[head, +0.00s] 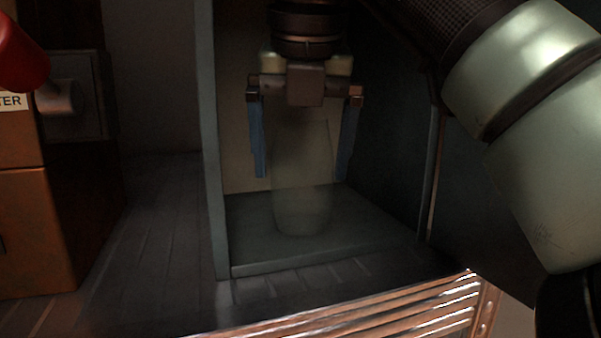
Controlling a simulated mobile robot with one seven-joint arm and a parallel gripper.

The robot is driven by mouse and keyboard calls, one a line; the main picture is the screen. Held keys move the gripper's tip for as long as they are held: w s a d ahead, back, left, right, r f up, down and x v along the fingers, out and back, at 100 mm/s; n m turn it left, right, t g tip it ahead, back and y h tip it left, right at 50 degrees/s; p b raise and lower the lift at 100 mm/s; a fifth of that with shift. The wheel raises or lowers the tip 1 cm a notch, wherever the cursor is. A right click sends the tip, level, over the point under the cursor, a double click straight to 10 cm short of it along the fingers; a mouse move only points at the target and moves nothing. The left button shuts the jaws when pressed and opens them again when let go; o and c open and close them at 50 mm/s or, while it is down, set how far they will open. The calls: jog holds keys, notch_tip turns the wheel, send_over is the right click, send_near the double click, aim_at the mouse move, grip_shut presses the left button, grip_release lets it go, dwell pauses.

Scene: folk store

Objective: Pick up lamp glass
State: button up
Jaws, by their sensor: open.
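The lamp glass (302,190) is a tall, see-through, faintly greenish glass. It stands upright on the floor of a dark blue-grey open box in the head view. My gripper (302,172) points down over it from above. Its two blue fingers are spread wide, one on the left and one on the right of the upper part of the glass. Gaps show between the fingers and the glass, so it appears not to be gripped. The top of the glass is hard to make out against the gripper body.
The open box (212,150) has side walls close to left and right of my gripper. An orange-brown cabinet (35,230) and a red object (18,55) are at the left. A ridged metal edge (370,310) runs along the front. The dark surface (160,230) left of the box is clear.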

jog(key=shift+w+f, duration=0.55)
jog(key=shift+w, duration=0.25)
jog(key=shift+s+d+r, duration=0.15)
jog(key=shift+s+d, duration=0.1)
jog(key=s, duration=0.1)
jog(key=s+r, duration=0.1)
jog(key=s, duration=0.1)
jog(key=shift+a+r, duration=0.1)
jog(key=shift+c, duration=1.4)
jog(key=shift+s+a, duration=0.1)
jog(key=shift+s, duration=0.05)
jog(key=shift+c, duration=1.2)
jog(key=shift+w+f, duration=0.35)
jog(key=shift+w, duration=0.45)
jog(key=c, duration=0.5)
jog(key=shift+w, duration=0.1)
jog(key=shift+c, duration=1.1)
jog(key=shift+s, duration=0.35)
jog(key=shift+r, duration=0.1)
